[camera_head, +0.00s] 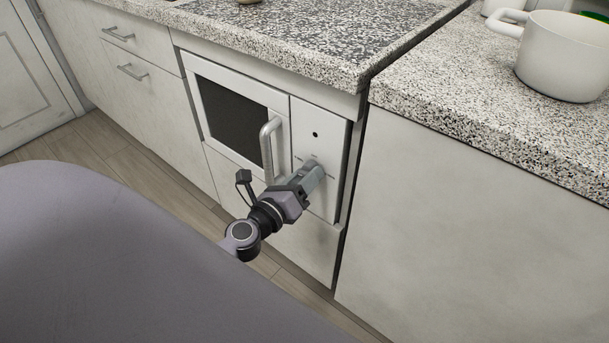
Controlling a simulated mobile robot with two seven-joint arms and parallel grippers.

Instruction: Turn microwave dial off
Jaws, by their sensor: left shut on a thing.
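The white microwave (319,187) is built into the cabinet front under the counter. Its dark door window (232,121) is on the left, with a pale curved handle (267,150) beside the control panel. The panel has a small black dot near its top. My left gripper (313,168) reaches the middle of the panel and is shut on the dial. The dial is hidden behind the fingers, so its angle cannot be seen. My right gripper is not in view.
A speckled stone counter (290,38) runs above the microwave. A second counter (450,110) at the right holds a white pot (562,62). Drawers with handles (131,72) are at the left. Wood floor (150,185) shows below, and a white door (28,75) stands at far left.

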